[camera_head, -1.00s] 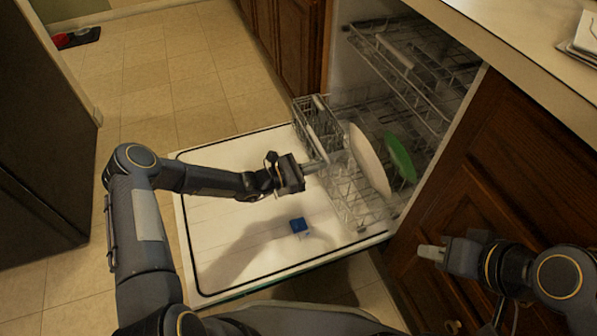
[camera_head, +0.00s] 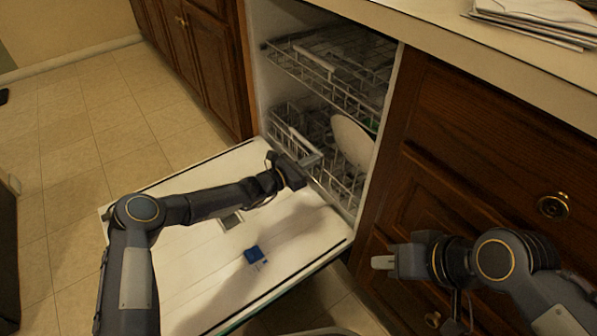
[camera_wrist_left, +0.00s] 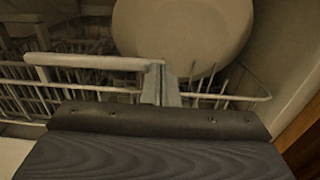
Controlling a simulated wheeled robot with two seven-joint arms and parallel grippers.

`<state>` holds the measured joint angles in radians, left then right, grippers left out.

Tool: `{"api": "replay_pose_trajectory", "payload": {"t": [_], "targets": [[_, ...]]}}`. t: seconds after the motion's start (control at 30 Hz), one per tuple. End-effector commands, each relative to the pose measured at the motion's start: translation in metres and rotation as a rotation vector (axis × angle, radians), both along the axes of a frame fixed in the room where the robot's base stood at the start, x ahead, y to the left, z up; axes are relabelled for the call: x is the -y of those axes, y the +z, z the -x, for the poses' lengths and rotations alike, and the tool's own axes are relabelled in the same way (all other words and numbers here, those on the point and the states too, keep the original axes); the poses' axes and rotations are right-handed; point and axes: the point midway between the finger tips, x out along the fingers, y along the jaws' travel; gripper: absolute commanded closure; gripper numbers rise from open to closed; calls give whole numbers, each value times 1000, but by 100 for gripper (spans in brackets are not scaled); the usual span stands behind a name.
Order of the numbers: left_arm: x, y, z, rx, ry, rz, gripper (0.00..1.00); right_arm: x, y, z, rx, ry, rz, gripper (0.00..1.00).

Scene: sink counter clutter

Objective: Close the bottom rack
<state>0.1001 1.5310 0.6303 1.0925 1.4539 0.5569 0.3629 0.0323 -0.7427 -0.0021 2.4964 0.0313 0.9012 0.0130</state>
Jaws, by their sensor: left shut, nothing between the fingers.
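The bottom rack (camera_head: 283,143) is mostly inside the dishwasher, with its front edge near the opening. It carries a white plate (camera_head: 352,143), and a bit of green shows behind the plate. My left gripper (camera_head: 309,160) is shut and empty at the front of the bottom rack. In the left wrist view, the closed fingers (camera_wrist_left: 160,84) are at the rack's front wires (camera_wrist_left: 95,63), with the white plate (camera_wrist_left: 185,35) behind. I cannot tell whether they touch. My right gripper (camera_head: 384,262) is in front of the cabinet, away from the rack; its finger gap is not clear.
The upper rack (camera_head: 335,70) is inside. Wooden cabinets (camera_head: 470,150) flank the opening, and the counter (camera_head: 450,40) is above. Tiled floor is free at left.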

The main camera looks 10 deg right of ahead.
Motion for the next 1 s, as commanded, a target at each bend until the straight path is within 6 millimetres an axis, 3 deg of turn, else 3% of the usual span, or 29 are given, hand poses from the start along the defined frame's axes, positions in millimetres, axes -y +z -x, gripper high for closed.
{"api": "replay_pose_trajectory", "payload": {"t": [0.2,0.4,1.0], "targets": [[18,-2,-8,1,-1,0,100,0,-11,0,0,0,0,78],[24,0,-12,1,1,0,100,0,-13,0,0,0,0,78],[20,4,-14,1,4,2,100,0,-11,0,0,0,0,78]]}}
